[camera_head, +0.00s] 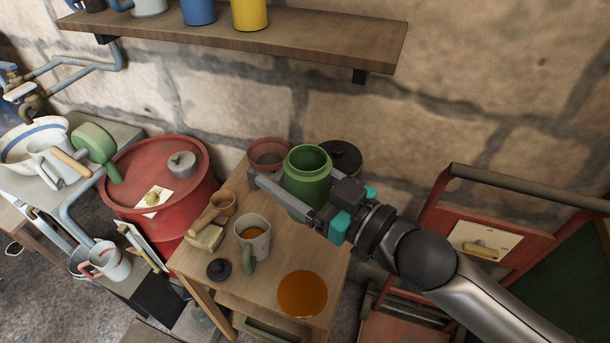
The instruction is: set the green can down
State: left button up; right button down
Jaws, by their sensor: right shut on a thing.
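The green can (306,174) is an open-topped cylinder with a narrower neck, upright over the back right of the small wooden table (272,270). My right gripper (287,193) comes in from the right and is shut on the can, with a finger along its near side. The can's lower part is partly hidden behind the gripper. I cannot tell whether its base touches the table. My left gripper is not in view.
Near the can are a reddish pot (267,153), a dark round thing (341,157), a grey mug (253,237), a small black lid (219,269) and an orange disc (302,294). A red drum (160,180) stands left. A shelf (300,34) hangs above.

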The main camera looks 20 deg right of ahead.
jog(key=w+a+r+n+g+y, duration=0.2)
jog(key=w+a+n+g+y, duration=0.1)
jog(key=a+n+g+y, duration=0.2)
jog(key=shift+a+n+g+y, duration=0.35)
jog(key=shift+a+g, duration=0.25)
jog(key=shift+g, duration=0.2)
dwell(0.4)
jog(key=shift+w+r, duration=0.1)
